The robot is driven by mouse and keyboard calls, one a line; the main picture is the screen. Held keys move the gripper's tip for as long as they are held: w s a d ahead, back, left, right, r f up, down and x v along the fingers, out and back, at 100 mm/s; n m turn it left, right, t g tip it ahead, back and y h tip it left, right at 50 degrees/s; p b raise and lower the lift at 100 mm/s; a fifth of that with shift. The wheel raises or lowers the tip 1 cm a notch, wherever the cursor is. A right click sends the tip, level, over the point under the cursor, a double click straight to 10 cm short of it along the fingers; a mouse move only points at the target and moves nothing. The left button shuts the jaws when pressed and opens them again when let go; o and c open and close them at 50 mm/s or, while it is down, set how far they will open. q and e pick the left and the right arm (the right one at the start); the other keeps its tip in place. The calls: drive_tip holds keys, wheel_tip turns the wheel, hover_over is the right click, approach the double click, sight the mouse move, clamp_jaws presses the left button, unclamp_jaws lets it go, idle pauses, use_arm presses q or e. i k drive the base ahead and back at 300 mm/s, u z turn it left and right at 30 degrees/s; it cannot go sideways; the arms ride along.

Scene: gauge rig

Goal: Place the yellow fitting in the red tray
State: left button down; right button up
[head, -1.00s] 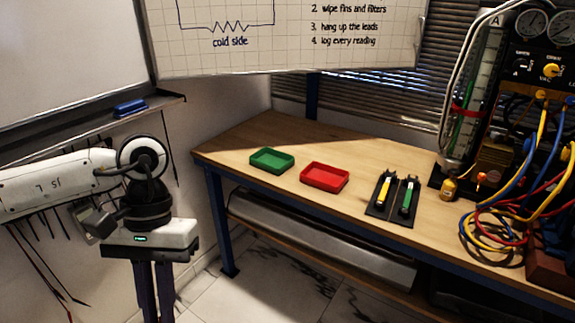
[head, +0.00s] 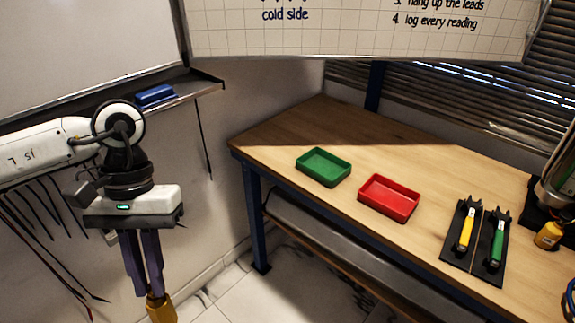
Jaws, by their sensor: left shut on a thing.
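My left gripper (head: 153,288) points down at the lower left of the head view, out in front of the bench and away from the trays. Its fingers are shut on a yellow fitting (head: 161,309), which hangs at the tips and is partly cut off by the bottom edge of the picture. The red tray (head: 402,209) sits on the wooden bench, to the right of the gripper, and looks empty. My right gripper is not in view.
A green tray (head: 323,178) stands left of the red one and looks empty. Right of the red tray, black pads hold a yellow-handled tool (head: 466,232) and a green-handled tool (head: 498,240). A small yellow-bodied object (head: 549,235) stands at the right edge. The bench's back left is clear.

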sight(387, 200)
drive_tip(key=z, duration=0.35)
drive_tip(key=i, duration=0.6)
drive_tip(key=z, duration=0.8)
drive_tip(key=i, duration=0.3)
drive_tip(key=z, duration=0.25)
